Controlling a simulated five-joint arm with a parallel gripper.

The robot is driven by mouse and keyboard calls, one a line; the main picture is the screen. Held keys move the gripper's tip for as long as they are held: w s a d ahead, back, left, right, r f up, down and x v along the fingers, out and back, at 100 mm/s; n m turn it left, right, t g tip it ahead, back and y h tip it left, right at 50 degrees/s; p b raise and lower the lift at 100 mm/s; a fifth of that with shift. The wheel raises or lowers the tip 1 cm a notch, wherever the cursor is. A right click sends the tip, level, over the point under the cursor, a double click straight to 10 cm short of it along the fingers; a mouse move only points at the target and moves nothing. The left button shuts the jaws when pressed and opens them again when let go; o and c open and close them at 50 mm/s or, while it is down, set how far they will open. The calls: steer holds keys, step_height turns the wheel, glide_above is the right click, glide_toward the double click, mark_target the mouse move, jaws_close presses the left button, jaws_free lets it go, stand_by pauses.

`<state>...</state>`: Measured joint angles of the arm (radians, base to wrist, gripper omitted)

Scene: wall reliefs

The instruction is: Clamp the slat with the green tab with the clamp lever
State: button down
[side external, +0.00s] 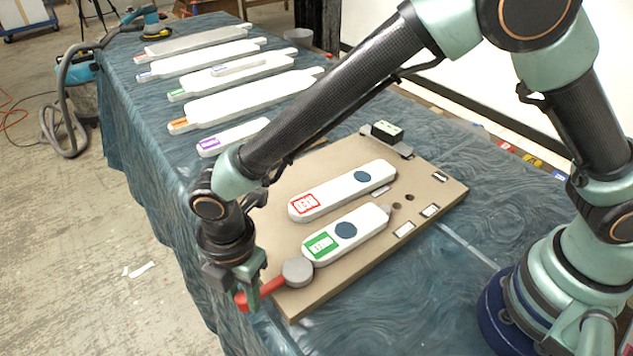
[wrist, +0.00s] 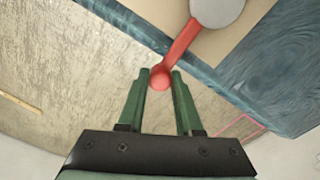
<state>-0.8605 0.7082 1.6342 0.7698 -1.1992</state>
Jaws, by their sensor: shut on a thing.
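The slat with the green tab (side external: 372,218) is white with a dark round spot and lies on the tan board. The clamp lever (side external: 268,287) is a red arm on a round grey hub (side external: 298,271) at the board's near-left corner; the hub sits right by the slat's green-tab end, and I cannot tell whether it overlaps it. In the wrist view the red lever (wrist: 180,42) ends in a round knob between my fingertips. My gripper (side external: 243,293) is shut on that knob, out past the board's edge; its fingers (wrist: 161,78) show in the wrist view.
Several more white slats (side external: 240,97) lie along the blue-covered table (side external: 130,115). Floor lies beyond the table's left edge.

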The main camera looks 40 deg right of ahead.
steer(key=shift+s+a+r+n, duration=0.1)
steer(key=shift+s+n, duration=0.1)
steer(key=shift+n, duration=0.2)
steer(key=c, duration=0.6)
jaws_free()
step_height(320, 180, up, 12)
steer(key=shift+s+d, duration=0.2)
steer(key=shift+d, duration=0.05)
stand_by(0.4)
